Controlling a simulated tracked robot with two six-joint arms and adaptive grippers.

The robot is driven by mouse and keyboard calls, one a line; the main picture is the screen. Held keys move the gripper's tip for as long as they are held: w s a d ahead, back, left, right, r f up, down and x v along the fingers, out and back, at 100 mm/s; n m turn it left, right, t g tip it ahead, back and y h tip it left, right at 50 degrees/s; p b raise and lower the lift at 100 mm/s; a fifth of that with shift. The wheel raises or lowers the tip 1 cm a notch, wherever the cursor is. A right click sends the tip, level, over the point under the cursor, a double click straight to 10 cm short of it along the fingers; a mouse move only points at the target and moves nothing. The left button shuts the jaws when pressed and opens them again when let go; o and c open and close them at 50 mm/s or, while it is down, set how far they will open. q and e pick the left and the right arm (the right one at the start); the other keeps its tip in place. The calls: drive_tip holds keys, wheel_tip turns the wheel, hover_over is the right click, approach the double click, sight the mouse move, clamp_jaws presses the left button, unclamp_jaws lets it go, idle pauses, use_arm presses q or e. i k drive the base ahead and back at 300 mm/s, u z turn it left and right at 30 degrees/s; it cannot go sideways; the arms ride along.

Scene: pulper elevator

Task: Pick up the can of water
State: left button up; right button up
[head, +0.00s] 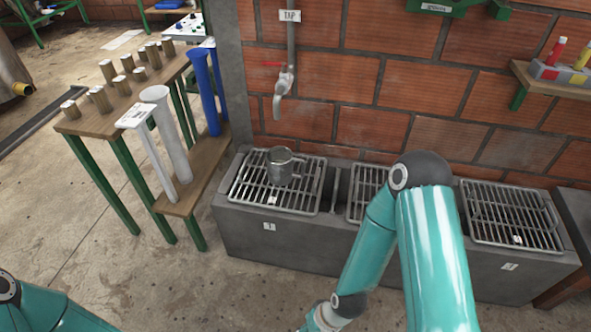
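A grey metal can (280,166) stands upright on the left grate (245,190) of a concrete trough, below the tap (284,85). Its handle is on the right side. I cannot tell from here how much water is in it. My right arm reaches in front of the trough and bends down to the bottom edge, where its gripper is out of the picture. My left arm shows only at the bottom left corner, and its gripper is out of view. Neither arm touches the can.
The trough (290,240) has several grates; my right arm hides part of the middle one (366,190). A wooden table (100,117) with short cylinders stands left, beside tall grey and blue tubes. A brick wall stands behind. A shelf (530,80) hangs at right.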

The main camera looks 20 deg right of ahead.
sight(279, 160)
drive_tip(key=u, duration=0.05)
drive_tip(key=i, duration=1)
drive_tip(key=z, duration=0.05)
